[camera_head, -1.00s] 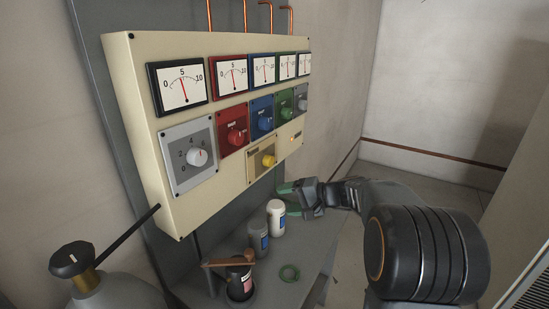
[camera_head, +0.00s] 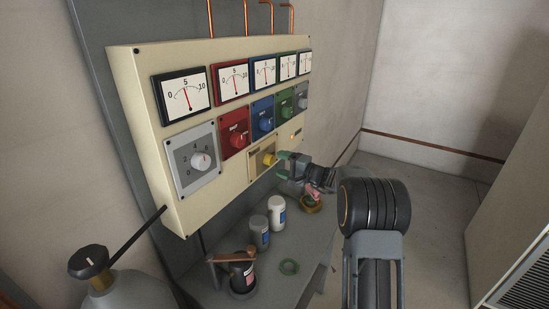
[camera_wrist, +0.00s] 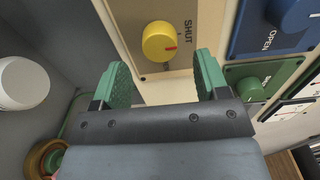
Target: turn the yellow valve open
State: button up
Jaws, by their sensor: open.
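The yellow valve (camera_head: 269,159) is a round knob on a tan plate, low on the cream panel. In the wrist view the yellow valve (camera_wrist: 159,42) sits ahead of my fingers, with a red mark on its rim and the word SHUT beside it. My gripper (camera_head: 281,166) is just right of the knob in the head view. In the wrist view my gripper (camera_wrist: 163,80) has its two green fingers apart, with nothing between them. The knob lies beyond the fingertips, roughly centred in the gap. The fingers do not appear to touch it.
The panel (camera_head: 150,150) also carries gauges and red (camera_head: 238,141), blue (camera_head: 265,125), green and grey knobs. Open floor lies right.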

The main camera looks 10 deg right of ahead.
aim_at(272, 161)
jog(key=shift+p+x, duration=0.5)
jog(key=shift+x, duration=1.4)
jog(key=shift+c, duration=0.4)
jog(key=c, duration=0.8)
jog(key=shift+c, duration=0.2)
